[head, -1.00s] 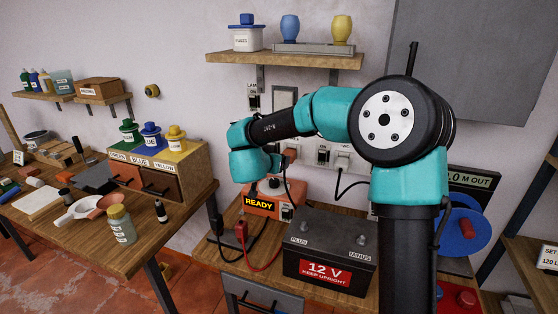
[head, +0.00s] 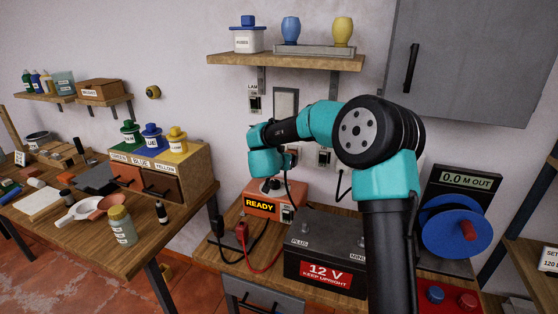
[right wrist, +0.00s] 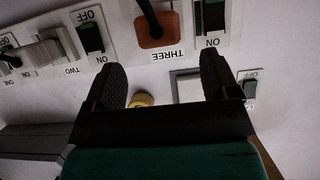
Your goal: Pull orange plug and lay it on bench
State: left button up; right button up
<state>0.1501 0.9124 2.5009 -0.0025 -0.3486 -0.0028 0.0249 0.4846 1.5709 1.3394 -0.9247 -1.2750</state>
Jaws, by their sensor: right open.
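The orange plug (right wrist: 157,29) sits in the socket marked THREE on the wall strip, with a black cable running from it. The wooden bench (head: 231,216) stands below the sockets. My left gripper is not in view.
On the bench are an orange READY box (head: 262,204), a black 12 V battery (head: 325,262) and red and black leads. A blue reel (head: 455,228) stands at right. A grey plug (right wrist: 38,54) sits in socket TWO. Switches (right wrist: 213,14) flank the orange plug.

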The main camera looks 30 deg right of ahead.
jog(key=x, duration=0.7)
jog(key=shift+w+d+f, duration=0.1)
jog(key=shift+c, duration=0.3)
jog(key=c, duration=1)
